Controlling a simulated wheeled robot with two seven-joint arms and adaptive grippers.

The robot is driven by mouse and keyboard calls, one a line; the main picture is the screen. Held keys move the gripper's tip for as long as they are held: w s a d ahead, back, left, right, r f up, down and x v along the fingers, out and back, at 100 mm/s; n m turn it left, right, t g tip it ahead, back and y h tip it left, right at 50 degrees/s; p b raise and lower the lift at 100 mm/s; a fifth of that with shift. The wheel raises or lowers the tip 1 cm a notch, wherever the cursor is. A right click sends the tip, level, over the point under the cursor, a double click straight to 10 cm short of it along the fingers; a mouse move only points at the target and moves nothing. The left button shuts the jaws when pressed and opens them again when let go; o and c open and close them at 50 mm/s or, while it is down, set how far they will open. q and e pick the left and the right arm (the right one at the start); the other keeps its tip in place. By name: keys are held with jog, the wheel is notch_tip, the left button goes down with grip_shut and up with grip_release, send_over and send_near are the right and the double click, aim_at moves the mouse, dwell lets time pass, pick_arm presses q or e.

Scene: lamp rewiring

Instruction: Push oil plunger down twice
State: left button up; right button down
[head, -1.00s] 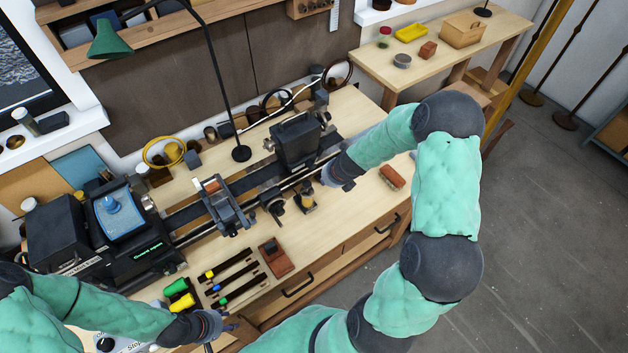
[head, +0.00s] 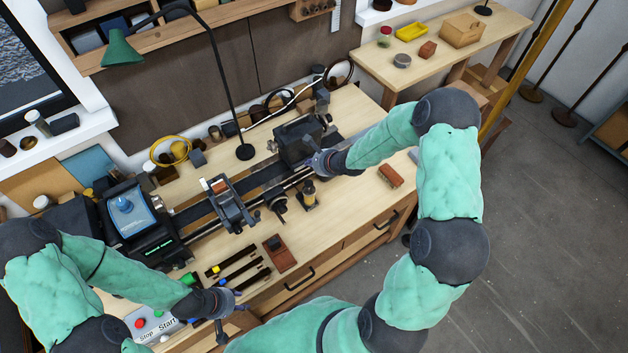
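A small dark and brass upright piece (head: 308,194) stands on the bench at the front of the lathe; it may be the oil plunger, but it is too small to be sure. My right gripper (head: 321,162) is just above and right of it in the picture, beside the dark block (head: 298,138) on the lathe bed. Its fingers are too small and dark to tell whether they are open. My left gripper (head: 239,300) is over the front edge of the bench, with its fingers apart and nothing seen between them.
Dark tools (head: 240,272) and a reddish-brown block (head: 279,253) lie in front. A brush-like block (head: 390,176) is at right. A lamp (head: 245,151) stands behind. A Stop/Start panel (head: 157,325) is near my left arm.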

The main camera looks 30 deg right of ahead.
jog(key=shift+a+r+n, duration=0.2)
jog(key=shift+a+n, duration=0.2)
jog(key=shift+f, duration=0.15)
jog(key=b, duration=0.8)
send_over(309, 183)
jog(key=f, duration=0.7)
jog(key=shift+s+f, duration=0.1)
jog(key=shift+s, duration=0.2)
jog(key=shift+f, duration=0.7)
jog(key=shift+f, duration=0.35)
jog(key=shift+f+b, duration=0.35)
jog(key=shift+f, duration=0.95)
dwell(1.5)
dwell(0.3)
jog(key=shift+r+p, duration=1.7)
jog(key=shift+p, duration=0.4)
